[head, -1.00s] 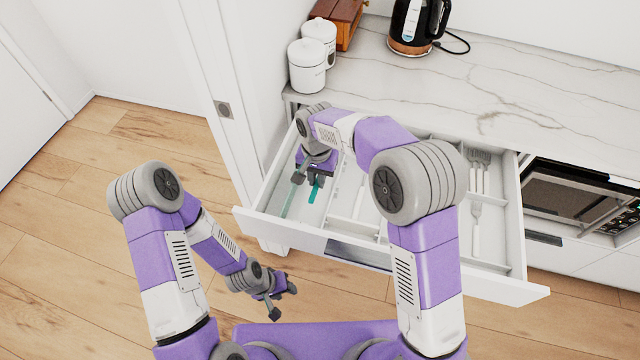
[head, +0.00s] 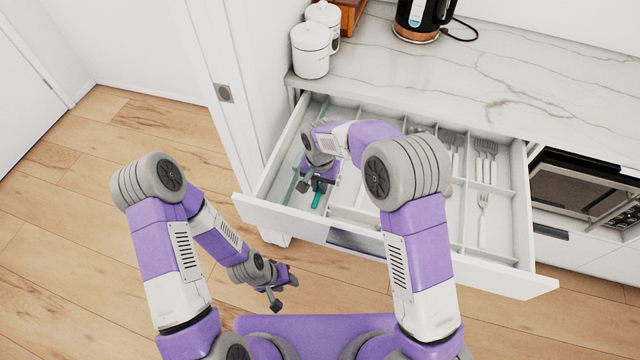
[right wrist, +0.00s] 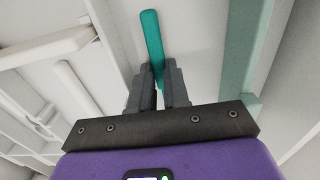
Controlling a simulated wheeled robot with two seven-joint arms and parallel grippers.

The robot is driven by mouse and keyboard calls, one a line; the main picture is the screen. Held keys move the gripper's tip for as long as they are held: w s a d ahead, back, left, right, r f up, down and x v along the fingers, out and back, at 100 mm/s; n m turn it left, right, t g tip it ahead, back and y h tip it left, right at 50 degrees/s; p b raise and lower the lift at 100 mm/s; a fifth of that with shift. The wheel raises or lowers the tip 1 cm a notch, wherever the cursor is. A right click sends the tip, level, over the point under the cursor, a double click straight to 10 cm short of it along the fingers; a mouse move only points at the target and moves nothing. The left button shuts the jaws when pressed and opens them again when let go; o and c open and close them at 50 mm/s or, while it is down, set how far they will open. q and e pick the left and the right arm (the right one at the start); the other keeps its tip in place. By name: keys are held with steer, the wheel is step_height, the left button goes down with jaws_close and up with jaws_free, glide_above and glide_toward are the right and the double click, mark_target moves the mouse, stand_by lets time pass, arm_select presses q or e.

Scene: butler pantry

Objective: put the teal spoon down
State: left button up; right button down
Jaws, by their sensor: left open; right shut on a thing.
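The teal spoon (head: 317,199) is in the left compartment of the open drawer (head: 400,256). Its teal handle (right wrist: 151,35) shows in the right wrist view, sticking out past the fingers. The rest of the spoon is hidden by my gripper. My right gripper (head: 320,184) is shut on the spoon, low inside that compartment; its fingers show in the right wrist view (right wrist: 159,85). I cannot tell whether the spoon touches the drawer floor. My left gripper (head: 284,291) is open and empty, outside the drawer over the wooden floor.
A pale green strip (right wrist: 242,50) runs along the compartment beside the spoon. White dividers (head: 466,190) separate compartments; forks (head: 483,215) lie in those at right. White canisters (head: 310,52) and a black kettle (head: 418,20) stand on the marble counter (head: 480,85) behind.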

steer(key=c, duration=1.1)
jaws_free()
steer(key=shift+f, duration=0.1)
step_height(320, 180, up, 12)
steer(key=p, duration=0.3)
